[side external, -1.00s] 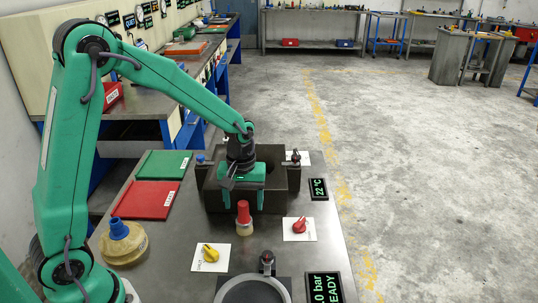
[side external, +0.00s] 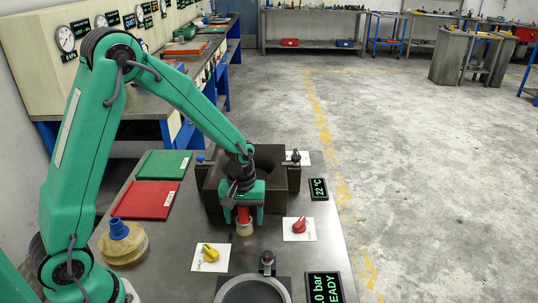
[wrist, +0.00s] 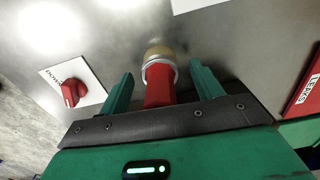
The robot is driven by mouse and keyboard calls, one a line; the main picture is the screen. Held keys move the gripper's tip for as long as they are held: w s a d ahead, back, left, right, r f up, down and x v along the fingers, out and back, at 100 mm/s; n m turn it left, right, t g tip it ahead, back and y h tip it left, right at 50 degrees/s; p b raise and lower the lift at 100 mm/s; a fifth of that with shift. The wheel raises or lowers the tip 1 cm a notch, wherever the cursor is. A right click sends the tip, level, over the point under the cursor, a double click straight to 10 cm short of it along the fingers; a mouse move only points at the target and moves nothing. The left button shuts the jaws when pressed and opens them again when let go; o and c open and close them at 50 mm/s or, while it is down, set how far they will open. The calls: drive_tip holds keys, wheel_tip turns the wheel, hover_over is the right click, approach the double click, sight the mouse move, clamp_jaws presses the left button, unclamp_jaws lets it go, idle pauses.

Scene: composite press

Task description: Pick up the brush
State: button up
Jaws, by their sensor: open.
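The brush (side external: 244,226) stands on the dark table in front of the square dark block, with a red handle and a tan lower end. In the wrist view the brush (wrist: 160,80) lies between the two green fingers, with a gap on each side. My gripper (side external: 243,213) is open around the upper part of the red handle; in the wrist view my gripper (wrist: 160,88) shows both fingers apart from it. The top of the handle is partly hidden by my gripper in the side view.
The dark block (side external: 211,188) with a round opening stands just behind. A red knob (side external: 299,225) is to the right, a yellow knob (side external: 210,253) to the front left. A blue-capped jar (side external: 122,246) stands at left. A round grey pan (side external: 253,292) is in front.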

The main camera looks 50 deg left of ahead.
drive_tip(key=c, duration=1.1)
drive_tip(key=shift+r, duration=0.15)
drive_tip(key=shift+r, duration=0.8)
wheel_tip(320, 180, up, 2)
drive_tip(key=shift+w+r, duration=0.1)
drive_tip(key=shift+r, duration=0.1)
drive_tip(key=s+d+r, duration=0.2)
drive_tip(key=d, duration=0.1)
drive_tip(key=s+d+r, duration=0.2)
drive_tip(key=d, duration=0.1)
drive_tip(key=s+d+r, duration=0.2)
drive_tip(key=d, duration=0.2)
drive_tip(key=shift+s+r, duration=0.1)
drive_tip(key=shift+r, duration=0.3)
